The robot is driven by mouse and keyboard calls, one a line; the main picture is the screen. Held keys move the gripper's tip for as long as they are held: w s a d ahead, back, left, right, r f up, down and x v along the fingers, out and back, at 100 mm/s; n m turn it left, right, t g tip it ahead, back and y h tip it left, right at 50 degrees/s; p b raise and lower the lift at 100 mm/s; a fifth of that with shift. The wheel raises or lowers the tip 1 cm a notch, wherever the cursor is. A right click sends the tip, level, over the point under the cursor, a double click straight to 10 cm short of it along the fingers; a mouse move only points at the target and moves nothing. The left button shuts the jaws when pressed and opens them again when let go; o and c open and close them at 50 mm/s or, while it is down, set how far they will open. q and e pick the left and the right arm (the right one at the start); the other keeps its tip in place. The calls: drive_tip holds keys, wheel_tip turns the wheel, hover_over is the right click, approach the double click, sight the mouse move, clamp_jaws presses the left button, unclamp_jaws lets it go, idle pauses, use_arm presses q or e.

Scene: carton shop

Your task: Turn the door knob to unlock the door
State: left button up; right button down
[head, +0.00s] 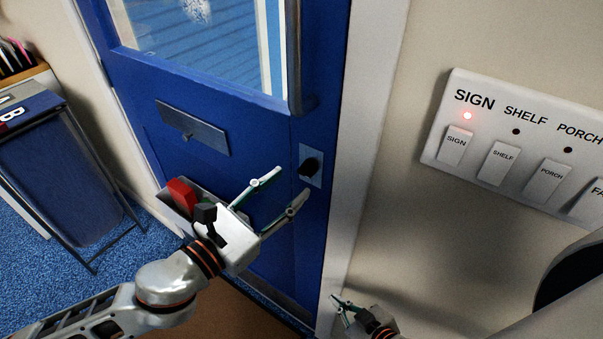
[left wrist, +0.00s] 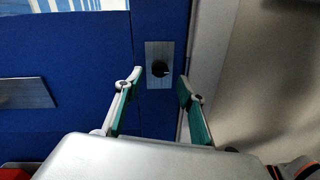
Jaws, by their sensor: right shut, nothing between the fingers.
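The black door knob (head: 309,167) sits on a small metal plate near the right edge of the blue door (head: 262,150). In the left wrist view the knob (left wrist: 160,68) shows between and beyond my fingertips. My left gripper (head: 290,184) is open in front of the door, just left of the knob in the head view. Its fingers (left wrist: 156,82) look apart from the knob, with nothing between them. My right gripper (head: 340,300) is low at the bottom of the head view, near the door frame, away from the knob; it is shut and empty.
A metal letter plate (head: 192,128) and a vertical handle (head: 296,70) are on the door. A switch panel (head: 530,150) is on the wall at right, its SIGN light lit red. A dark blue bin in a frame (head: 70,180) stands at left.

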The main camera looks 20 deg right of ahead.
sight(302, 174)
use_arm(q)
drive_tip(key=shift+x, duration=2.4)
drive_tip(key=c, duration=1.1)
